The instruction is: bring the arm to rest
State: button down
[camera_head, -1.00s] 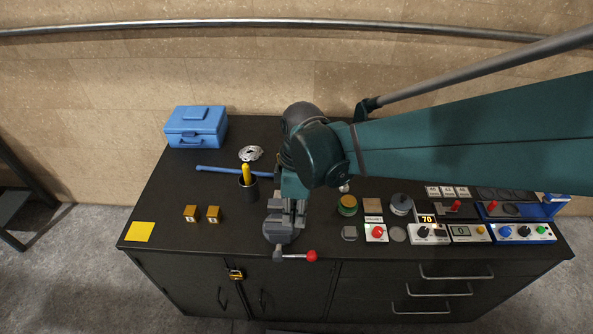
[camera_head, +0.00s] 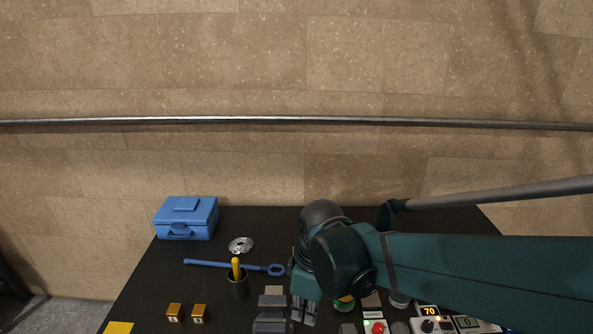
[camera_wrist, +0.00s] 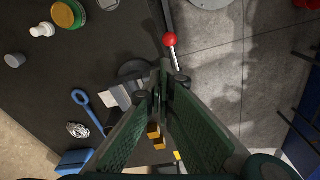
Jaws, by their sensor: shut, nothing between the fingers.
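My gripper (camera_head: 303,312) is shut and empty at the end of my dark green arm, over the front middle of the black workbench (camera_head: 140,275). It is just right of the grey vise (camera_head: 271,325) in the head view. Whether it touches the vise cannot be told. In the wrist view my gripper's fingers (camera_wrist: 163,78) come together beside the vise (camera_wrist: 118,97) and below the red ball of its handle (camera_wrist: 170,40). My arm hides part of the bench's right side.
Control boxes (camera_head: 430,325) stand on the right. A rail (camera_head: 230,119) crosses the wall.

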jog(key=s+d+m+t+b, duration=0.2)
jog(key=d+m+t+b, duration=0.1)
jog(key=d+m, duration=0.4)
jog(key=s+d+r+m+t+h+b, duration=0.1)
jog(key=s+d+m+t+b, duration=0.1)
jog(key=d+m, duration=0.5)
jog(key=shift+s+d+r+t+b, duration=0.15)
jog(key=shift+s+d+t+b, duration=0.6)
jog(key=shift+d, duration=2.25)
jog(key=shift+w+b, duration=0.35)
jog(key=shift+b, duration=0.05)
